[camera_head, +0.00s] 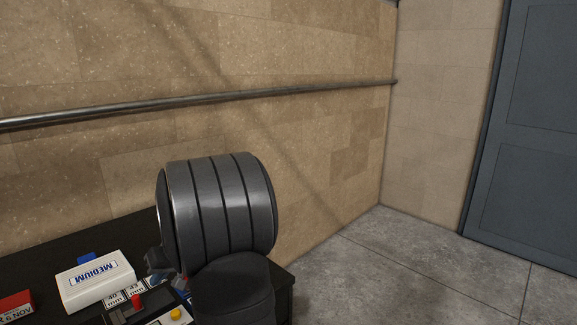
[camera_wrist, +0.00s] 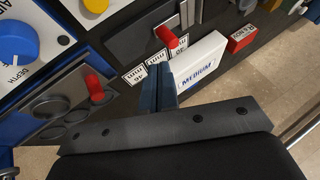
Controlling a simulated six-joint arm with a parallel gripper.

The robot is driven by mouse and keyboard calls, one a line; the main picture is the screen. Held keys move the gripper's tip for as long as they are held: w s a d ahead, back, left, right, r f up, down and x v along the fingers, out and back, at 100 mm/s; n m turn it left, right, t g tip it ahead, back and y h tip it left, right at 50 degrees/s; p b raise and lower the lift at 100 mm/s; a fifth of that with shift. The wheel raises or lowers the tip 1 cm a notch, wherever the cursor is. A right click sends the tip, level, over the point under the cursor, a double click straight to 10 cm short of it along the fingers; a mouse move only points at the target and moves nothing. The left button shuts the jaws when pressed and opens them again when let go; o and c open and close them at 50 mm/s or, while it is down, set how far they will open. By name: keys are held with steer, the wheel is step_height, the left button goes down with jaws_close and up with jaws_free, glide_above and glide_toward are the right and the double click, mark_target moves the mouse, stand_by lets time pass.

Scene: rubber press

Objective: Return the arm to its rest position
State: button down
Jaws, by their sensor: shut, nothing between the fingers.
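My gripper (camera_wrist: 166,76) shows in the wrist view as two blue-grey fingers side by side. They are shut with nothing between them. The fingertips appear just beside the white MEDIUM box (camera_wrist: 198,64); I cannot tell whether they touch it. In the head view my dark arm stands in front of the black bench and hides most of the gripper. The white MEDIUM box (camera_head: 95,283) lies on the bench to the left of the arm there.
A red block (camera_head: 15,306) lies left of the white box. A panel with red levers (camera_wrist: 96,88), mm labels (camera_wrist: 142,73) and a blue DEPTH knob (camera_wrist: 16,42) is close by. A wall rail (camera_head: 220,97) runs behind. Floor (camera_head: 430,262) at right is clear.

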steer(key=x, duration=0.5)
steer(key=shift+w+f, duration=0.85)
steer(key=shift+f, duration=0.25)
steer(key=w+d, duration=0.3)
steer(key=shift+w+d+r, duration=0.15)
steer(key=shift+w+d, duration=0.2)
steer(key=v, duration=1)
steer(key=s+a+r+n+h, duration=0.1)
steer(key=a+r+n+h, duration=0.2)
steer(key=n, duration=0.6)
steer(key=s+a+r+n+h, duration=0.1)
steer(key=a+r+n+h, duration=0.3)
steer(key=a+n, duration=0.4)
steer(key=shift+r+n+g, duration=0.3)
steer(key=shift+r+n, duration=0.05)
steer(key=shift+n, duration=0.55)
